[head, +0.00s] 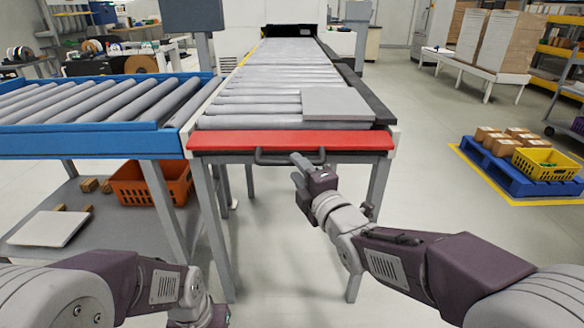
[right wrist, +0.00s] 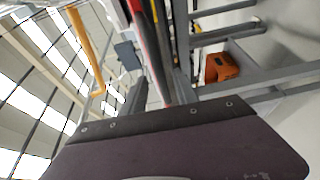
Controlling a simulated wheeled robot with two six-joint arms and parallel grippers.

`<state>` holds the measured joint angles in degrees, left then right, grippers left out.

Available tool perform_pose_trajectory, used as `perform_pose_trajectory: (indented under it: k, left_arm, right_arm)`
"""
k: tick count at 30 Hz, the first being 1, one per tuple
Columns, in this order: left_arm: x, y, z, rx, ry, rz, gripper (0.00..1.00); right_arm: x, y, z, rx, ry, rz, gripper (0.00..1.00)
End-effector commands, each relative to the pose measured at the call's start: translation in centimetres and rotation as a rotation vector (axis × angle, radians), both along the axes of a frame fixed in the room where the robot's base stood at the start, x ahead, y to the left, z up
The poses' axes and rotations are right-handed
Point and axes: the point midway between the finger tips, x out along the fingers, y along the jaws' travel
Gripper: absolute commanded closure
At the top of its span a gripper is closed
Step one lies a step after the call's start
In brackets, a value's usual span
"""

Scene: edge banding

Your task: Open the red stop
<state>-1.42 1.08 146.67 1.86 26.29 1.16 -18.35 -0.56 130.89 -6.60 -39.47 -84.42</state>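The red stop (head: 225,140) is a red bar across the near end of the roller conveyor, with a dark handle (head: 265,158) on its front face. My right gripper (head: 293,167) is at the handle's right part. Its two light fingers look apart, the upper one overlapping the handle; I cannot tell whether it touches.
A grey panel (head: 337,104) lies on the rollers (head: 275,85) just behind the red stop. A blue-framed roller table (head: 90,142) stands at the left, with an orange crate (head: 150,185) on its lower shelf. A blue pallet (head: 510,176) is at the right. Floor between is clear.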

Motion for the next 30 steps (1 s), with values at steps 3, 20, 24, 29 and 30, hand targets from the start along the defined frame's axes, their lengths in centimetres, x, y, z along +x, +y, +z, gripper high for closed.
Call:
perform_pose_trajectory:
  k: [3,20,24,29,30]
  left_arm:
    - [0.0,0.0,-0.7,0.000,0.000,0.000,0.64]
    - [0.0,0.0,-0.8,0.000,0.000,0.000,0.64]
    - [0.0,0.0,-0.8,0.000,0.000,0.000,0.64]
    - [0.0,0.0,-0.8,0.000,0.000,0.000,0.64]
    - [0.0,0.0,-0.8,0.000,0.000,0.000,0.64]
  right_arm:
    - [2.1,0.9,-0.3,0.000,0.000,0.000,0.64]
    - [3.7,1.5,-0.1,0.000,0.001,-0.001,1.00]
    - [3.7,1.5,-0.1,0.000,0.001,-0.001,1.00]
    - [3.7,1.5,-0.1,0.000,0.001,-0.001,1.00]
    - [3.7,1.5,-0.1,0.000,0.001,-0.001,1.00]
